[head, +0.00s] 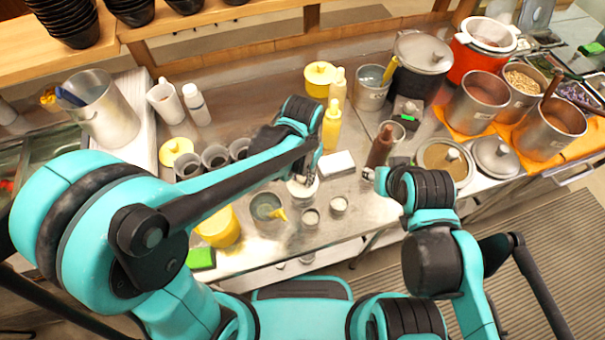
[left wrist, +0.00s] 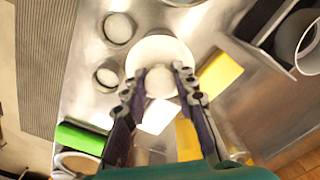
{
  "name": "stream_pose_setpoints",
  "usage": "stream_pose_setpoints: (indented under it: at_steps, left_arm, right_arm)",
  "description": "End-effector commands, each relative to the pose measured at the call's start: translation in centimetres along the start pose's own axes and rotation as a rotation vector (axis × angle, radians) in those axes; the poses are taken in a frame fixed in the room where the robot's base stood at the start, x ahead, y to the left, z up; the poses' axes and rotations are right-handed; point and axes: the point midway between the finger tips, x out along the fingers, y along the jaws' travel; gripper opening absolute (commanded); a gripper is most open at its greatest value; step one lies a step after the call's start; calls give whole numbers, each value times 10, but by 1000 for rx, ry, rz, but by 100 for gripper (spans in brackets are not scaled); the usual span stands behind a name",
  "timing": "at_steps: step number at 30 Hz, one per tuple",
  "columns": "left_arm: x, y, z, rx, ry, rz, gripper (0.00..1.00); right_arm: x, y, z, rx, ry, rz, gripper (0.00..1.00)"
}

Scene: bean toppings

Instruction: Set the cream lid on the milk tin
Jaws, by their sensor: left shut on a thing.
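My left gripper (head: 308,172) is shut on the cream lid (head: 302,188), low over the front middle of the counter. In the left wrist view the fingers (left wrist: 160,88) close on the lid's round knob, with its pale disc (left wrist: 158,50) showing beyond them. I cannot make out the milk tin for certain; whatever is directly beneath the lid is hidden, so I cannot tell whether the lid touches anything. My right gripper (head: 369,173) is at the right, apart from the lid, and its fingers are too small to read.
Two small cups (head: 310,217) (head: 338,205) stand just in front of the lid. A grey pot (head: 267,206) with a yellow utensil and a yellow tub (head: 218,227) are to the left. A white block (head: 337,165) and a brown bottle (head: 380,147) are behind and right.

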Motion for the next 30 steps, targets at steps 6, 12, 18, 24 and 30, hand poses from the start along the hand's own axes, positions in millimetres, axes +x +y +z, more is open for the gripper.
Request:
stream_pose_setpoints:
  at_steps: [6, 12, 18, 24, 30]
  left_arm:
    - [1, 0, 0, 0, 0, 0, 11]
    - [8, 0, 0, 0, 0, 0, 11]
    - [14, 0, 0, 0, 0, 0, 11]
    - [13, 0, 0, 0, 0, 0, 11]
    - [12, 0, 0, 0, 0, 0, 11]
  right_arm:
    - [0, 0, 0, 0, 0, 0, 40]
    - [6, 0, 4, 0, 0, 0, 40]
    - [10, 0, 7, 0, 0, 0, 40]
    - [9, 0, 6, 0, 0, 0, 40]
    - [9, 0, 6, 0, 0, 0, 40]
